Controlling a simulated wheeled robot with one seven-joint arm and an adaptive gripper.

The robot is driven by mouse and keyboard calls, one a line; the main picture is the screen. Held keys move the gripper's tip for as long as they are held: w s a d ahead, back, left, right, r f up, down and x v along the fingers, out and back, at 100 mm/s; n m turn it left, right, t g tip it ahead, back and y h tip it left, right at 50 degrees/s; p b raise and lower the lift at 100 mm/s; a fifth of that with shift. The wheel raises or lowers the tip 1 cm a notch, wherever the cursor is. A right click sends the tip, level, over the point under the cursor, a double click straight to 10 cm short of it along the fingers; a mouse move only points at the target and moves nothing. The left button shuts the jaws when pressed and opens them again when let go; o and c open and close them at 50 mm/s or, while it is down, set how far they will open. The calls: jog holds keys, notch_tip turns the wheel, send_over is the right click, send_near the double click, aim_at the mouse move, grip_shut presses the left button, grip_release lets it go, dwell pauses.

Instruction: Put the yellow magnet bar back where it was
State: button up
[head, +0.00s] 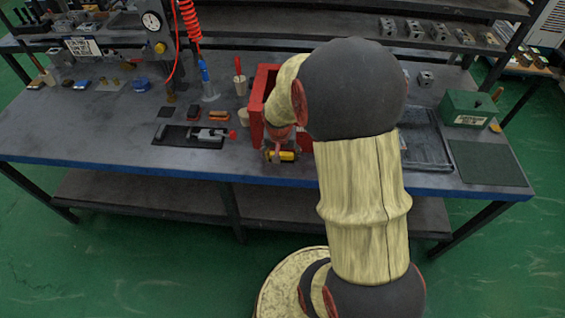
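The yellow magnet bar (287,156) shows at the front of the workbench, just below the red block-shaped stand (257,122). My gripper (279,153) is right at the bar, pointing down, and its fingers overlap it in this view. The fingers are small and partly hidden by my wrist, so I cannot tell whether they are closed on the bar. I also cannot tell whether the bar rests on the bench or hangs just above it.
A dark mat with a grey clamp-like tool (210,134) lies left of my gripper. A black tray (427,150), a green box (470,108) and a dark green mat (487,163) are at right. The bench (90,140) has free room at front left. My arm hides part of the bench.

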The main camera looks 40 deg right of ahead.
aim_at(282, 165)
jog(key=shift+w+d+f, duration=0.35)
jog(key=shift+d+f, duration=0.15)
jog(key=shift+f, duration=0.2)
jog(key=shift+b+x, duration=0.7)
jog(key=shift+x, duration=1)
jog(key=shift+s+a+f, duration=0.15)
jog(key=shift+s, duration=0.05)
jog(key=shift+f, duration=0.15)
jog(key=o, duration=1.1)
